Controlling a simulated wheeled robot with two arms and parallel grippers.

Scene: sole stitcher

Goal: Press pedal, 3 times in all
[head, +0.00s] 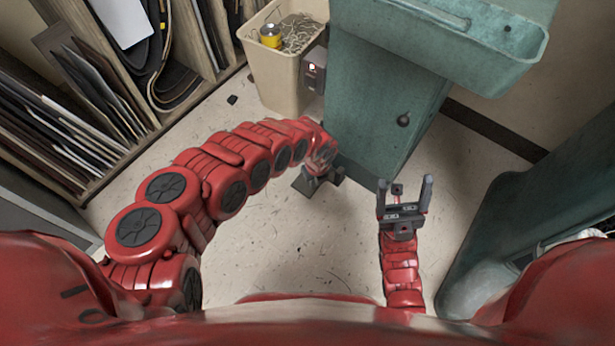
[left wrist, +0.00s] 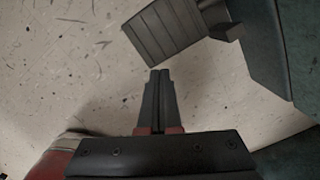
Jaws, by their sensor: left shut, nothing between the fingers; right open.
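The pedal is a grey ribbed plate (left wrist: 166,34) joined by an arm to the green machine base in the left wrist view. In the head view the pedal (head: 302,185) is mostly hidden by my left arm at the foot of the green machine (head: 375,110). My left gripper (left wrist: 159,74) is shut and empty, its fingertips just short of the pedal's near edge in the picture. I cannot tell whether they touch it. In the head view my left gripper (head: 328,178) points down near the floor. My right gripper (head: 405,190) is open and empty, right of the pedal.
A beige bin (head: 270,80) with scraps and a yellow can stands behind my left arm. Racks of sheets (head: 80,110) line the left. A green cabinet (head: 530,215) stands at right. The floor between is clear.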

